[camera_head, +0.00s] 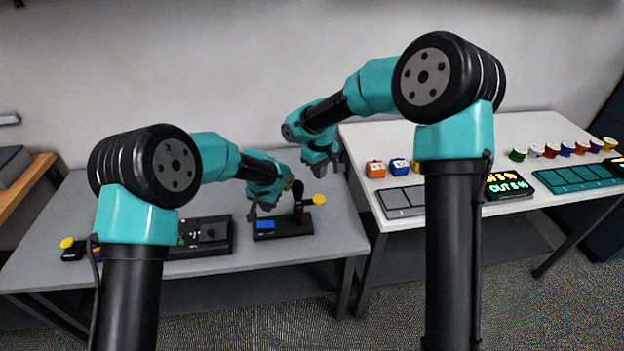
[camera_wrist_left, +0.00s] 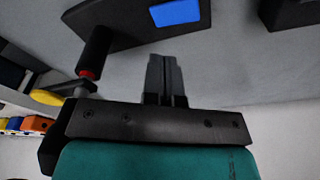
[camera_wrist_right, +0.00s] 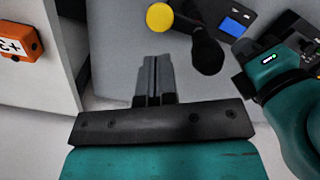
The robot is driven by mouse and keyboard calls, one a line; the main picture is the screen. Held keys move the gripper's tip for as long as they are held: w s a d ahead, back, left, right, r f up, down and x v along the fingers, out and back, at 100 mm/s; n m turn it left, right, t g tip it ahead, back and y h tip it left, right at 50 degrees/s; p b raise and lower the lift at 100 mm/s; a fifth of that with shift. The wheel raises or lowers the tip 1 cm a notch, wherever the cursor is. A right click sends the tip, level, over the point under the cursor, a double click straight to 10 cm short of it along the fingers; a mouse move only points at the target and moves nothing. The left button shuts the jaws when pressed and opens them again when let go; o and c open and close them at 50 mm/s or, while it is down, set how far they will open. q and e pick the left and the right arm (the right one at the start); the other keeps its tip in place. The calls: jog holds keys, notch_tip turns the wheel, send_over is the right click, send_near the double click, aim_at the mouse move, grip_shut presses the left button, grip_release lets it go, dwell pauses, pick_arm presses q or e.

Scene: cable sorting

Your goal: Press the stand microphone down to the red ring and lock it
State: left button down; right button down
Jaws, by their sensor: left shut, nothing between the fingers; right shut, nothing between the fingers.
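The stand microphone (camera_head: 297,188) is upright on a black base with a blue screen (camera_head: 265,225). In the left wrist view, its black post carries a red ring (camera_wrist_left: 87,74) at one end, with a thinner grey shaft beyond it, partly hidden by my gripper. A yellow disc (camera_head: 319,200) sticks out beside the post. The dark microphone head also shows in the right wrist view (camera_wrist_right: 207,52). My left gripper (camera_wrist_left: 163,58) is shut and empty, left of the post in the head view. My right gripper (camera_wrist_right: 156,58) is shut and empty, above and right of the microphone.
A black control box (camera_head: 207,236) stands left of the microphone base on the grey table (camera_head: 325,243). Another yellow disc (camera_head: 67,242) is at the far left. The white table (camera_head: 460,150) at right holds an orange box (camera_head: 375,169), trays and spools. My two forearms are close together.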

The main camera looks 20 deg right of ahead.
jog(key=shift+r, duration=0.7)
